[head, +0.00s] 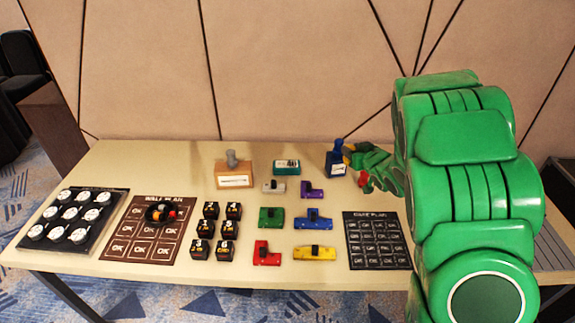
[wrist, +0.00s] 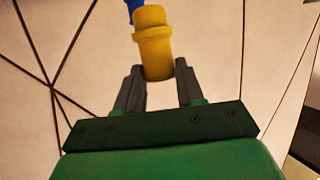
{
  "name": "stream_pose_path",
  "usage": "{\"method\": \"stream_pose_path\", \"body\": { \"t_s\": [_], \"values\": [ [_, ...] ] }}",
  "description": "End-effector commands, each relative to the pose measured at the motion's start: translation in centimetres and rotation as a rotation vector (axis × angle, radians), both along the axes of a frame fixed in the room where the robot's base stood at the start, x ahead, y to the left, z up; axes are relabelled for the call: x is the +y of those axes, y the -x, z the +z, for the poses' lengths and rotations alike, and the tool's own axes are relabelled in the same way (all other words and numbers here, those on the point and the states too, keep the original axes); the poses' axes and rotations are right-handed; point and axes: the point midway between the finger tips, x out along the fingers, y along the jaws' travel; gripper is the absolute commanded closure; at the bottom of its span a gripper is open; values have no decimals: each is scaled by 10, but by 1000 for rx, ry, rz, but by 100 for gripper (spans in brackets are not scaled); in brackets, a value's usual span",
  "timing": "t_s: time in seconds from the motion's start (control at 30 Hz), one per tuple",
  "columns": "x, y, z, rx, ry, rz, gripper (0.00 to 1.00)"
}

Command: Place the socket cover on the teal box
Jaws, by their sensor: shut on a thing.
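My gripper (wrist: 160,85) is shut on a yellow, round, stepped piece (wrist: 153,42), which I take to be the socket cover. The piece stands up between the two dark fingers, slightly tilted. In the head view my gripper (head: 355,156) is at the back right of the table, and the yellow piece (head: 348,149) shows small at its tip, beside the blue box. The teal box (head: 286,170) with a pale top stands at the back middle, left of my gripper and apart from it.
A blue box with a blue knob (head: 336,168) stands close left of my gripper. A wooden box with a grey knob (head: 234,179) is left of the teal box. Several coloured blocks (head: 313,221) and black cubes (head: 200,228) lie in front. A dark mat (head: 350,216) lies front right.

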Motion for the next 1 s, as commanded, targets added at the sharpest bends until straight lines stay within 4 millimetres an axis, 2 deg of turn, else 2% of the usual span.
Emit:
{"method": "stream_pose_path", "body": {
  "t_s": [0.03, 0.2, 0.4, 0.5, 0.67, 1.0],
  "values": [
    [23, -4, 2, 0, 3, 45, 91],
    [91, -12, 8, 10, 3, 172, 91],
    [152, -11, 9, 28, 2, 282, 91],
    [170, -9, 9, 36, 2, 316, 91],
    [183, -10, 7, 40, 3, 338, 91],
    [190, -47, -10, 42, 1, 338, 91]
  ]
}}
